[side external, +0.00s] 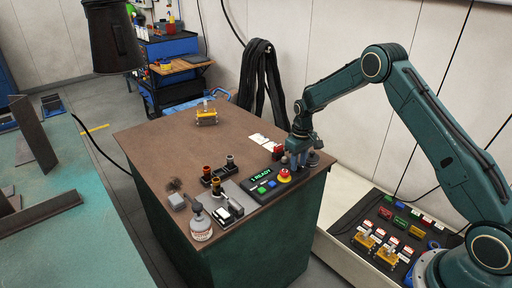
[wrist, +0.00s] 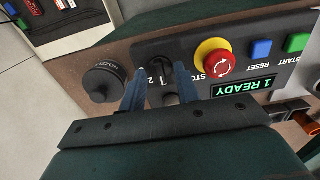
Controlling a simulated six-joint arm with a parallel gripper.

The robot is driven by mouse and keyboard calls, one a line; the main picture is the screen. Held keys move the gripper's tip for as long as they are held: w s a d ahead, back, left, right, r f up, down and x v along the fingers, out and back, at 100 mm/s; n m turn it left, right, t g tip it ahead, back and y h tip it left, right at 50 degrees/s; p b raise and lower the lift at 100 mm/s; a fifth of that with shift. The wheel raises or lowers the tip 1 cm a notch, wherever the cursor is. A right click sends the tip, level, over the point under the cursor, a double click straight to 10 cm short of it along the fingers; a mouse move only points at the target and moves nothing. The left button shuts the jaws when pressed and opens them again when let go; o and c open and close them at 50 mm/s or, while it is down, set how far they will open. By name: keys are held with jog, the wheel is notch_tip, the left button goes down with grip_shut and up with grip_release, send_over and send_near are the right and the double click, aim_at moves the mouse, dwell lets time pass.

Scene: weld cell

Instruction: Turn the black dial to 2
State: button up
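The black dial (wrist: 159,66) is on the dark control panel (wrist: 145,50) in the wrist view, with the numbers 1 and 2 beside it. My gripper (wrist: 162,72) points down at the panel, its two blue-grey fingers apart, one on each side of the dial. I cannot tell whether either finger touches it. The green display (wrist: 241,88) reads "1 READY". In the side view my gripper (side external: 296,156) is at the bench's right edge, and the dial is not clearly visible there.
A red emergency stop button (wrist: 219,64) on a yellow base sits right beside the dial. Blue (wrist: 261,48) and green (wrist: 297,43) buttons lie further right. A round black nozzle piece (wrist: 103,80) stands left of the panel. Bottles and fixtures occupy the bench's front.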

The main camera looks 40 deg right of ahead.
grip_shut()
jog(key=shift+m, duration=0.5)
jog(key=m, duration=0.7)
jog(key=shift+m, duration=0.4)
dwell(0.4)
grip_release()
